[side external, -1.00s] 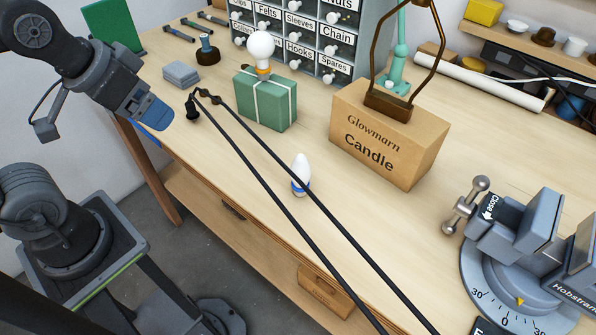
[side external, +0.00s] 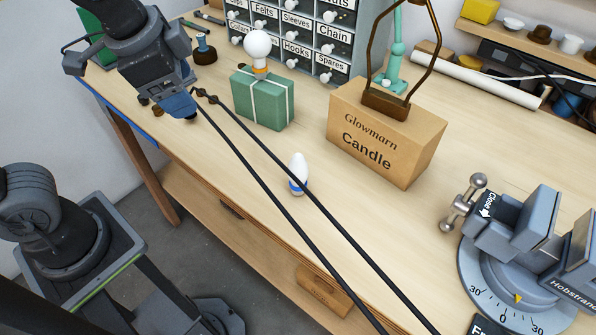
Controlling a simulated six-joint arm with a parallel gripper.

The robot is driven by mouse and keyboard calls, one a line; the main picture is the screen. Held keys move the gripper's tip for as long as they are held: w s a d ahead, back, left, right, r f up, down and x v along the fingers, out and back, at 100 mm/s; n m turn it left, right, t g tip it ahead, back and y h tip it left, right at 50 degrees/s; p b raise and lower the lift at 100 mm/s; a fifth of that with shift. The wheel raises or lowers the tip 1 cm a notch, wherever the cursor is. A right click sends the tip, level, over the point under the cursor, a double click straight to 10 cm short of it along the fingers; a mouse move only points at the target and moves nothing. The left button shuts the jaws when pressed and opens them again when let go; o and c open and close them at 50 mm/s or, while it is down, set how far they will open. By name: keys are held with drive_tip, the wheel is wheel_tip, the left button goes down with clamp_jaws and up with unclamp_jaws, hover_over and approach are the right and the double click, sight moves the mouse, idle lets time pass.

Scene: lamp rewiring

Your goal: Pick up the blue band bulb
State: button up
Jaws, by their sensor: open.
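The blue band bulb (side external: 298,170) is a white candle-shaped bulb with a blue band near its base. It stands upright on the bench top, in the middle of the side view, right beside a black cord that passes in front of its lower part. My gripper (side external: 172,108) is at the upper left, above the bench's left part, well apart from the bulb. It is open, and I see nothing held in it.
Two black cords (side external: 262,176) run diagonally across the bench. A green box (side external: 262,105) carries a round bulb with an orange band (side external: 258,46). A Candle carton (side external: 385,140) stands behind right, and a vise (side external: 530,225) at right. The bench between carton and vise is clear.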

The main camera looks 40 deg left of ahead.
drive_tip(key=w+d+m+g+y, duration=0.1)
drive_tip(key=w+d+m+y, duration=0.1)
drive_tip(key=w+d+m, duration=0.5)
drive_tip(key=m+y, duration=0.2)
drive_tip(key=m, duration=0.7)
approach(300, 167)
drive_tip(key=x, duration=0.7)
drive_tip(key=shift+w+d+f, duration=0.15)
drive_tip(key=shift+w+d, duration=0.1)
drive_tip(key=shift+d, duration=0.1)
drive_tip(key=shift+s+a+x, duration=0.15)
drive_tip(key=shift+x, duration=1.2)
drive_tip(key=shift+s+a+x, duration=0.1)
drive_tip(key=shift+s+x, duration=0.05)
drive_tip(key=shift+x, duration=1.2)
drive_tip(key=c, duration=1)
